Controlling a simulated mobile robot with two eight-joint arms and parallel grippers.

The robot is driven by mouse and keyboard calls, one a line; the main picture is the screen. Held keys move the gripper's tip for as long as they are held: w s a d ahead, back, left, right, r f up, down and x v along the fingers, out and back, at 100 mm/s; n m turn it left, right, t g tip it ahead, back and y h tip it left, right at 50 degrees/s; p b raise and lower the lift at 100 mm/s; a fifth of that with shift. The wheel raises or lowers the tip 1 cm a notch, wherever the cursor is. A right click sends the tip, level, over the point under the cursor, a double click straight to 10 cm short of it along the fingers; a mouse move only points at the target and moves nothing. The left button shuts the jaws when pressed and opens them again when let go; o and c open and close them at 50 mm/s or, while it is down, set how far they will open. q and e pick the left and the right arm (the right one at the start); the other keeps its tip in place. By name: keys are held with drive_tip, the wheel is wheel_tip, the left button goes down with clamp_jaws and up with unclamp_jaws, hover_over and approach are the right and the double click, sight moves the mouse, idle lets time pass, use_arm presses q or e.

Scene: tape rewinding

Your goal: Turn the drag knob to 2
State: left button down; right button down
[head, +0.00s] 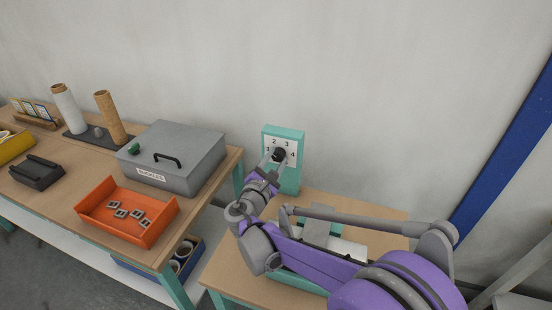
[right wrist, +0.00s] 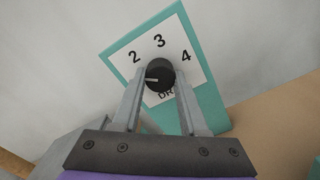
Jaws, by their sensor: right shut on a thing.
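The black round drag knob (head: 279,154) (right wrist: 160,74) sits on a white dial face (right wrist: 150,57) with numbers 1 to 4, on a teal panel (head: 290,182) (right wrist: 206,92). My right gripper (head: 276,158) (right wrist: 160,80) is shut on the knob, one finger on each side. In the right wrist view the knob's white pointer line points left, below the 2. The 1 is hidden there behind the left finger. The 2, 3 and 4 show. The lettering below the knob is partly hidden. My left gripper is not in view.
The panel stands against the wall at the back of a small wooden table (head: 378,218). A left bench holds a grey lidded box (head: 195,150), an orange tray (head: 105,225) with small square pieces, and two upright rolls (head: 110,115) (head: 66,110). A pale device lies partly behind my right arm.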

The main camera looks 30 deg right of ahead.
drive_tip(key=shift+m+p, duration=0.4)
drive_tip(key=shift+m, duration=1.9)
drive_tip(key=shift+c, duration=2.2)
unclamp_jaws()
drive_tip(key=v, duration=1.1)
drive_tip(key=shift+d, duration=0.1)
